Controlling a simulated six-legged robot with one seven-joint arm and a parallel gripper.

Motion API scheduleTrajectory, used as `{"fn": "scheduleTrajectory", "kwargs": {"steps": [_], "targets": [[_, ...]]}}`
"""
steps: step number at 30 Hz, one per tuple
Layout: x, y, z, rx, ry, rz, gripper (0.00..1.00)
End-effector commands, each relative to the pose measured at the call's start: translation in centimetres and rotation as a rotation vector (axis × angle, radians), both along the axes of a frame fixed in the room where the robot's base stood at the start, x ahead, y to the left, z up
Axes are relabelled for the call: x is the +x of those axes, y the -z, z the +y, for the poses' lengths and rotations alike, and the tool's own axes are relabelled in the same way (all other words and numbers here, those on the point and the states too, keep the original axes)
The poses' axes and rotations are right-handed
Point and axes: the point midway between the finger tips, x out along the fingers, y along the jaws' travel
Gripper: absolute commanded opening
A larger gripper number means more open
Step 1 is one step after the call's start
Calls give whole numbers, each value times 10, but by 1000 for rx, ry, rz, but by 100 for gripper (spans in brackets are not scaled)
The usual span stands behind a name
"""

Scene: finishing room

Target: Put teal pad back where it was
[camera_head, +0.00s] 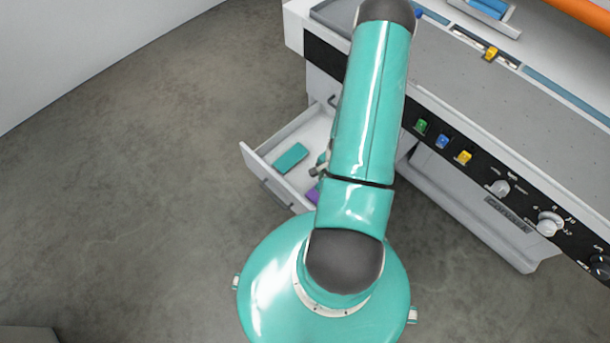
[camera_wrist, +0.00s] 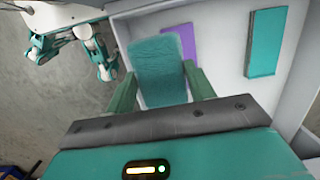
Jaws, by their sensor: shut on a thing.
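My gripper (camera_wrist: 160,72) is shut on a textured teal pad (camera_wrist: 158,60), with one finger on each side of it in the wrist view. The pad is over or inside an open white drawer (camera_wrist: 222,40); I cannot tell if it touches the bottom. A purple pad (camera_wrist: 182,42) lies in the drawer, partly hidden by the held pad. A second, smooth teal pad (camera_wrist: 265,42) lies to the right. In the head view the drawer (camera_head: 253,160) shows the smooth teal pad (camera_head: 290,158) and a bit of the purple pad (camera_head: 313,194). My arm hides the held pad there.
The drawer juts from a grey machine (camera_head: 460,105) with green (camera_head: 421,126), blue (camera_head: 442,141) and yellow (camera_head: 464,157) switches and several knobs. A blue item (camera_head: 490,8) sits in a tray on top. Open concrete floor (camera_head: 130,170) lies to the left.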

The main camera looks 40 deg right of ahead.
Motion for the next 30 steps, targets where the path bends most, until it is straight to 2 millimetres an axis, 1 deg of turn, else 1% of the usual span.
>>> {"fn": "scheduleTrajectory", "kwargs": {"steps": [2, 5, 14, 15, 18, 21, 24, 28, 30], "targets": [[0, 3, -1, 0, 20, -1, 29], [15, 10, -2, -1, 20, -2, 29], [82, 40, -10, -2, 16, -2, 29], [91, 44, -11, -2, 15, -2, 29], [105, 64, -13, 0, 18, 1, 29], [119, 80, -14, 0, 18, 0, 29], [128, 91, -16, -1, 18, -1, 29], [135, 99, -17, -1, 18, 0, 29], [138, 107, -17, 1, 19, 1, 29]]}}
